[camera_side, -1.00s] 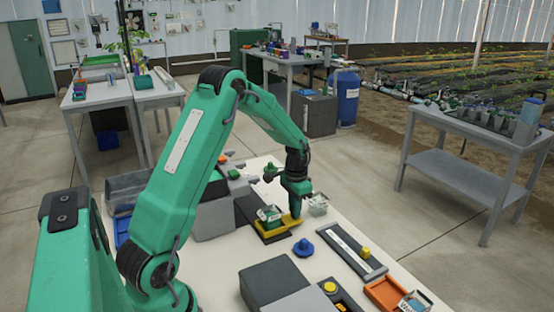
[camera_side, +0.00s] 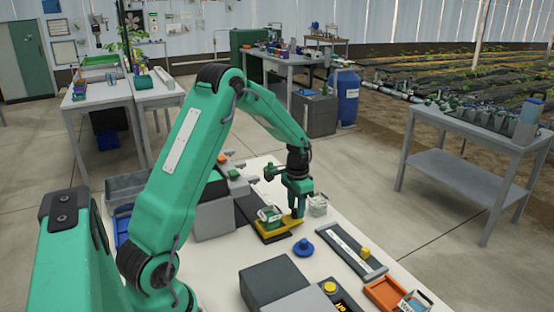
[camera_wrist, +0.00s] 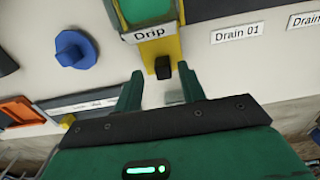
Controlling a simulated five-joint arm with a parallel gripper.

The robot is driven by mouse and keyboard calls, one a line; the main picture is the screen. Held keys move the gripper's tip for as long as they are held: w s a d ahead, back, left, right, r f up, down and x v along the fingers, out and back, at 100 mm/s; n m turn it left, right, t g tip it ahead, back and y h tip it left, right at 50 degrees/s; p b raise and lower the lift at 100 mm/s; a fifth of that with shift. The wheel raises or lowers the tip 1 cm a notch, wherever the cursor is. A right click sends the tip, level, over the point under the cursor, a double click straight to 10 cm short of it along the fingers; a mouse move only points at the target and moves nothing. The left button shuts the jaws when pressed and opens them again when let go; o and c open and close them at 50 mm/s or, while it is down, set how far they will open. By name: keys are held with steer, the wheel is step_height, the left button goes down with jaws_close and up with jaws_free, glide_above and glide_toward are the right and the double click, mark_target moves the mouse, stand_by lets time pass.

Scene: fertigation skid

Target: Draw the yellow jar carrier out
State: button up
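The yellow jar carrier (camera_side: 279,233) lies on a dark track on the white table, with a green-and-clear jar (camera_side: 269,214) standing on it. In the wrist view the carrier (camera_wrist: 172,50) shows at the top with a "Drip" label and a dark knob (camera_wrist: 162,68) at its near end. The green jar (camera_wrist: 150,10) is cut off by the top edge. My gripper (camera_wrist: 161,78) is open, its two fingers on either side and just short of the knob in the picture. In the side view my gripper (camera_side: 297,213) is low over the carrier's right end; contact cannot be told.
A blue knob (camera_side: 303,247) stands just in front of the carrier. A grey slide with a yellow block (camera_side: 365,252) and an orange tray (camera_side: 386,293) lie to the right. A pale jar (camera_side: 318,205) stands close behind my gripper. "Drain 01" (camera_wrist: 238,32) labels the table.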

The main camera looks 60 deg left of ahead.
step_height(320, 180, up, 7)
steer(key=shift+f, duration=0.2)
steer(key=shift+d+r, duration=0.1)
steer(key=shift+r, duration=0.1)
steer(key=shift+r, duration=0.1)
steer(key=s+d+r+t, duration=0.2)
steer(key=s+d+r, duration=0.5)
steer(key=d+r, duration=0.4)
steer(key=s+d+r+t, duration=0.1)
steer(key=s+d, duration=0.3)
steer(key=s, duration=0.3)
steer(key=s+d+r+t, duration=0.1)
steer(key=s+d+t, duration=0.1)
steer(key=s+d, duration=0.3)
steer(key=shift+s+d+r+t, duration=0.2)
steer(key=shift+s+t, duration=0.1)
steer(key=shift+s, duration=0.6)
